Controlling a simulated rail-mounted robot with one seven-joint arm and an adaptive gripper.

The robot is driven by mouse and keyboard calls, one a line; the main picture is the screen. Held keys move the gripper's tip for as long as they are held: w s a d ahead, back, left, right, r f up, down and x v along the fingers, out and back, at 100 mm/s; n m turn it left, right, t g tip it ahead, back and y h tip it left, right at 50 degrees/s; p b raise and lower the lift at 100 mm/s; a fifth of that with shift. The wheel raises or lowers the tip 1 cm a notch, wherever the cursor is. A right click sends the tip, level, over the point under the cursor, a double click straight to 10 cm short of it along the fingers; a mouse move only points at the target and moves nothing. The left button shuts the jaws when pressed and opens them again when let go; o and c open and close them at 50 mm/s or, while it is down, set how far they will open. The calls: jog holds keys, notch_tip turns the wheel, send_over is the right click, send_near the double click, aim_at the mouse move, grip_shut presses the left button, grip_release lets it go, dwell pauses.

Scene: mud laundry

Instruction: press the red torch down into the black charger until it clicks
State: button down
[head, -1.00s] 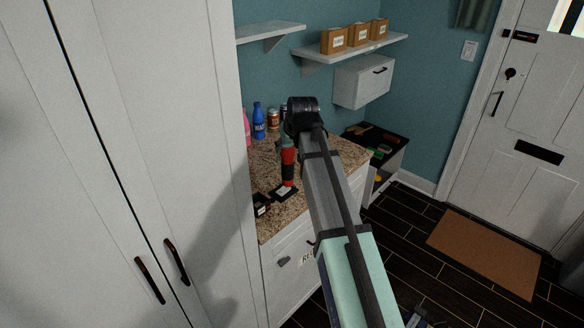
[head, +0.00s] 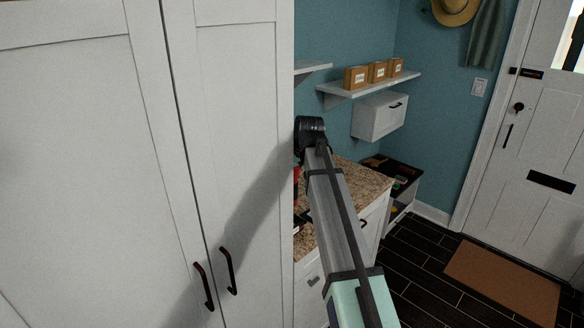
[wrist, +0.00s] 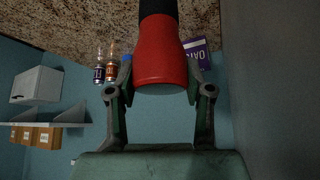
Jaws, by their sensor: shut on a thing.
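The red torch (wrist: 160,52) is between the fingers of my gripper (wrist: 158,78) in the wrist view, and they are shut on its red head. Its black handle (wrist: 158,8) runs toward the counter and out of the frame. In the head view only a sliver of the red torch (head: 296,173) shows beside the tall cabinet's edge, left of my arm. The black charger cannot be made out for sure; a small dark shape is at the cabinet's edge on the counter. Whether the torch touches the charger is hidden.
The tall white cabinet (head: 235,130) blocks the left of the head view. The speckled counter (head: 362,183) is clear right of my arm. Cans (wrist: 109,75) and a purple box (wrist: 198,52) stand on it in the wrist view. A shelf (head: 370,88) holds small boxes.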

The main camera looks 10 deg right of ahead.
aim_at(294, 191)
jog(key=shift+f+b, duration=2.35)
jog(key=shift+f, duration=2.55)
jog(key=shift+f+b, duration=0.4)
jog(key=shift+f, duration=0.55)
jog(key=shift+c, duration=1.9)
grip_release()
jog(key=shift+d+r, duration=0.1)
jog(key=shift+r, duration=0.05)
